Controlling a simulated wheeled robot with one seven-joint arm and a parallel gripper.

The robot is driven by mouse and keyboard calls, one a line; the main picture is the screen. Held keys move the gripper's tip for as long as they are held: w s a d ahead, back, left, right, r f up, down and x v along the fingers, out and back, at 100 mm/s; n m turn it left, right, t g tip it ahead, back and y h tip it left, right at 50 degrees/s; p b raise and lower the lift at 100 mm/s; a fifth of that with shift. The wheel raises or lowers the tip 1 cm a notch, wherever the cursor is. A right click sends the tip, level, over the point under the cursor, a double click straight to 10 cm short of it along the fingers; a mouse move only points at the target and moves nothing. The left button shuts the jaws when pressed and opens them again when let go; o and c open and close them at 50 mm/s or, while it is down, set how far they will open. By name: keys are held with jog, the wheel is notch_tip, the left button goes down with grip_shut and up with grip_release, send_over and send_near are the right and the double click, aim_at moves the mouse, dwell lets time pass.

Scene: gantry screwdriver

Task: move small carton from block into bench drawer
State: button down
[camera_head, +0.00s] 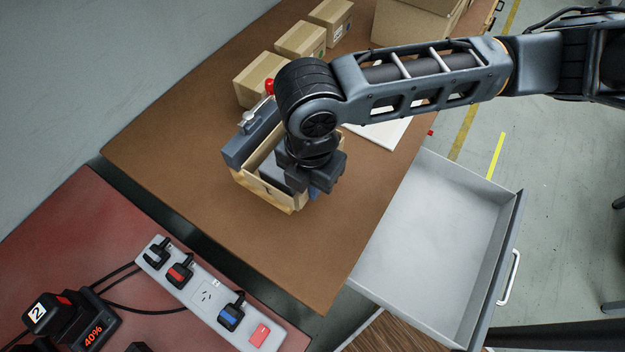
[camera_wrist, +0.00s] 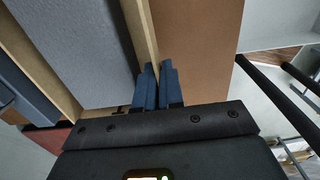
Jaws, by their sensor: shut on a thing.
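The small carton (camera_head: 265,188) is a tan open-topped box on the brown bench (camera_head: 200,175), with a grey inside or content. What it rests on is mostly hidden, so I cannot tell whether it is lifted. My gripper (camera_head: 310,195) is over its right side in the head view. In the wrist view my gripper's blue fingers (camera_wrist: 157,88) are shut on the thin carton wall (camera_wrist: 140,30), one on each side. The grey inside (camera_wrist: 75,45) is left of them. The bench drawer (camera_head: 435,240) is pulled open at the right and looks empty.
A blue-grey vise-like part (camera_head: 250,138) with a red knob stands just behind the carton. Several closed cartons (camera_head: 300,40) line the bench's far side. A power strip (camera_head: 205,290) lies on the red table at front left. Bare bench lies in front of the carton.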

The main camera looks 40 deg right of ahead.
jog(key=c, duration=1.2)
grip_release()
jog(key=shift+r, duration=3.9)
